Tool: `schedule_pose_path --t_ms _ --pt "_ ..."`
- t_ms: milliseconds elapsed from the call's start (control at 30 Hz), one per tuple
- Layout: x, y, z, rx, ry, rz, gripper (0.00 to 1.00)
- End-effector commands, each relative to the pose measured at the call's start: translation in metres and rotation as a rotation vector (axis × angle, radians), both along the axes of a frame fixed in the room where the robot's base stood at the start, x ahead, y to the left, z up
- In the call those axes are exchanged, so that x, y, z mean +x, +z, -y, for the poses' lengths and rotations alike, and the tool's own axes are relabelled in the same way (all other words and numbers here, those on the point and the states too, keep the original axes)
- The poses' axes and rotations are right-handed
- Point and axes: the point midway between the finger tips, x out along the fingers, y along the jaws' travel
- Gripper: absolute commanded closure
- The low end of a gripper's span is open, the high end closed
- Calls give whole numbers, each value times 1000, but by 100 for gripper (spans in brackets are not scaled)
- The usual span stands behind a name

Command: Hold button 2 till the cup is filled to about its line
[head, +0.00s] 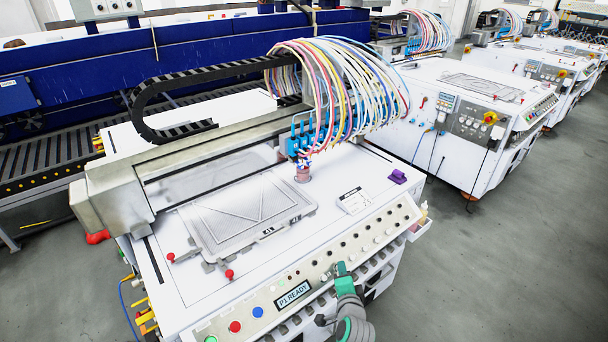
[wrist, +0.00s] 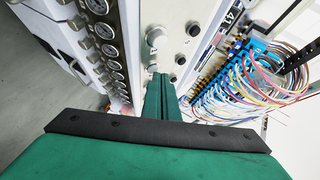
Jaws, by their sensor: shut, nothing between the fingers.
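The cup (head: 303,174) is a small pinkish cup on the white machine top, under the blue nozzle block (head: 299,146). Its line and fill level are too small to make out. My gripper (head: 340,268) is green and shut with nothing in it, at the sloped front panel (head: 376,236). In the wrist view my shut fingertips (wrist: 158,76) are close to the panel, among its knobs and buttons. I cannot tell whether they touch one. No number 2 is readable on a button. The display (head: 292,294) reads "P1 READY".
A framed plate (head: 247,214) lies on the machine top left of the cup. A white label card (head: 354,200) and a purple block (head: 397,177) lie to its right. Green, red and blue buttons (head: 235,326) sit at the panel's left end. Coloured hoses arch above the nozzles.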

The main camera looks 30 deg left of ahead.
Motion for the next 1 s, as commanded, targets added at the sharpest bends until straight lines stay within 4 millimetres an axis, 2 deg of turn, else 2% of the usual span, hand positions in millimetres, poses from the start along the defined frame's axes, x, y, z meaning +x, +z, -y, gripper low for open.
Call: schedule_pose_path --t_ms 267,600,1000 --pt "-2 2 -2 0 5 -1 100" --pt "-5 15 12 1 -3 0 100" --pt "-5 19 16 1 -6 2 100"
